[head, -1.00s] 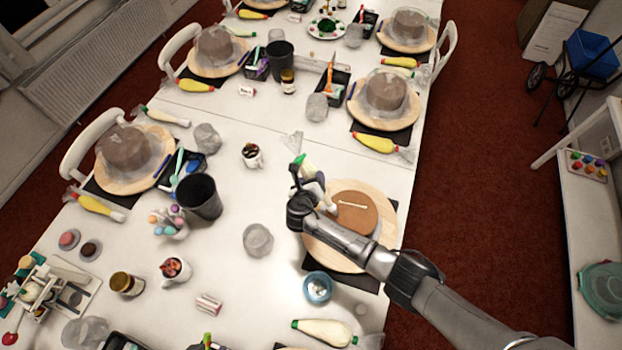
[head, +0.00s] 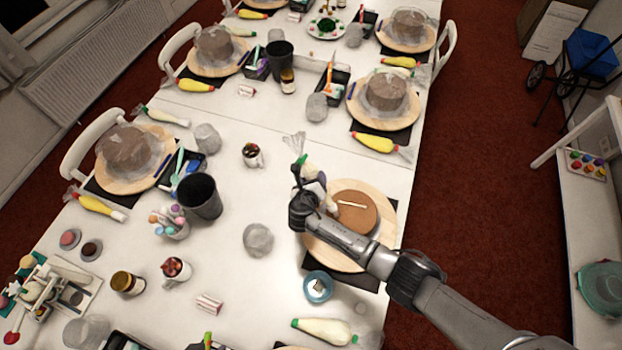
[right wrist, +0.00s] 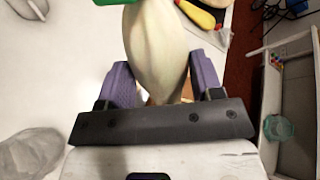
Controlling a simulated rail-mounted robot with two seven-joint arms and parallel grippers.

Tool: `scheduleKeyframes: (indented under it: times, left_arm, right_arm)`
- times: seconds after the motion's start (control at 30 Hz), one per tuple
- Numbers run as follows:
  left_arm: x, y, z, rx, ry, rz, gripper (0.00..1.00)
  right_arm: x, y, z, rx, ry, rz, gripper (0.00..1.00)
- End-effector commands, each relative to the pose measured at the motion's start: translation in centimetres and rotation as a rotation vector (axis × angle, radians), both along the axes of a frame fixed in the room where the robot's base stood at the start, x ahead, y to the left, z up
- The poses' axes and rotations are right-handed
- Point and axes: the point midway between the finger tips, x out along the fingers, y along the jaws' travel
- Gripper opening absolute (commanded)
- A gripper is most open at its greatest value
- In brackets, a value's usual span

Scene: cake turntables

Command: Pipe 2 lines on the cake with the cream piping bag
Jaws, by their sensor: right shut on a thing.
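The round brown cake (head: 357,214) sits on a pale wooden turntable (head: 378,192) at the right side of the table. One pale cream line (head: 352,205) lies across its top. My right gripper (head: 316,193) is shut on the cream piping bag (head: 306,168), left of the cake. The bag has a green band and a clear flared top end. In the right wrist view, the cream-coloured bag (right wrist: 157,50) is between the purple fingers of the gripper (right wrist: 163,85). The bag's tip is hidden there, and I cannot tell whether it touches the cake. My left gripper is not in view.
A blue bowl (head: 318,287) stands just in front of the turntable. Another piping bag (head: 325,330) lies near it. A crumpled clear object (head: 258,240) and a black cup (head: 199,196) stand to the left. Other wrapped cakes on turntables (head: 385,92) stand farther off.

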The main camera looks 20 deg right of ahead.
Motion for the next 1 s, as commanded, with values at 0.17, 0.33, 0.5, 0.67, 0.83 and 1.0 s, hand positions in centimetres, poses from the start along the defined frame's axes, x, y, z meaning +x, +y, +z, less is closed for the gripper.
scheduleKeyframes:
  times: [0.17,0.33,0.5,0.67,0.83,1.0]
  left_arm:
    - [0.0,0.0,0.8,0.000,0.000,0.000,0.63]
    - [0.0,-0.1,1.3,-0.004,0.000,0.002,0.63]
    - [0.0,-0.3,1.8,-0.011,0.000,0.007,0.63]
    - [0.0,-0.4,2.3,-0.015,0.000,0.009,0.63]
    - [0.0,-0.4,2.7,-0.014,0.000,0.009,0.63]
    - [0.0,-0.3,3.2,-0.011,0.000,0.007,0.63]
  right_arm:
    - [-0.3,-0.6,0.3,-0.001,-0.001,0.000,0.36]
    - [-0.6,-1.2,0.3,-0.002,-0.002,0.001,0.35]
    - [-1.0,-1.7,0.3,0.000,-0.002,0.001,0.35]
    - [-1.3,-2.3,0.2,-0.002,-0.002,0.001,0.35]
    - [-1.6,-2.9,0.2,-0.003,-0.001,0.001,0.35]
    - [-1.9,-3.4,0.3,0.000,-0.002,0.001,0.35]
